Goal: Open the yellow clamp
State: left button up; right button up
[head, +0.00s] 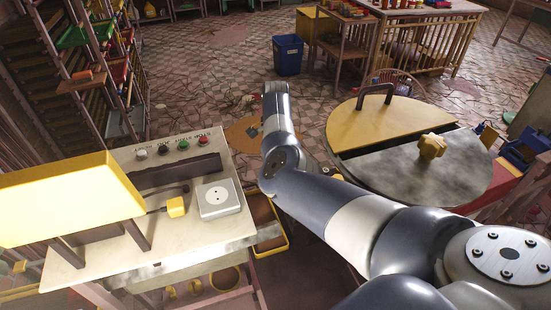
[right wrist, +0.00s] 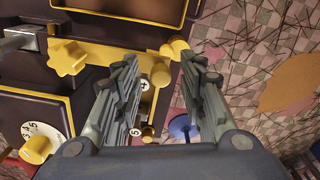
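In the right wrist view, my right gripper (right wrist: 160,62) is open, with its two ridged fingers apart on a dark machine with yellow trim. A yellow piece (right wrist: 174,48), which may be the yellow clamp, shows between the fingertips at the machine's edge. Below it a yellow slotted bar (right wrist: 147,102) with numbers lies between the fingers, partly hidden by the left finger. I cannot tell whether the fingers touch either part. In the head view my right arm crosses from the lower right; its fingers cannot be made out. My left gripper is not in view.
A yellow star knob (right wrist: 68,60) and a white numbered dial (right wrist: 42,138) are left of the fingers. In the head view, a control bench (head: 100,262) with coloured buttons is left, a round table (head: 375,165) right, and a blue bin (head: 288,55) behind.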

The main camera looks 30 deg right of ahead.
notch_tip(320, 180, up, 12)
dwell(0.4)
jog(key=shift+f, duration=0.1)
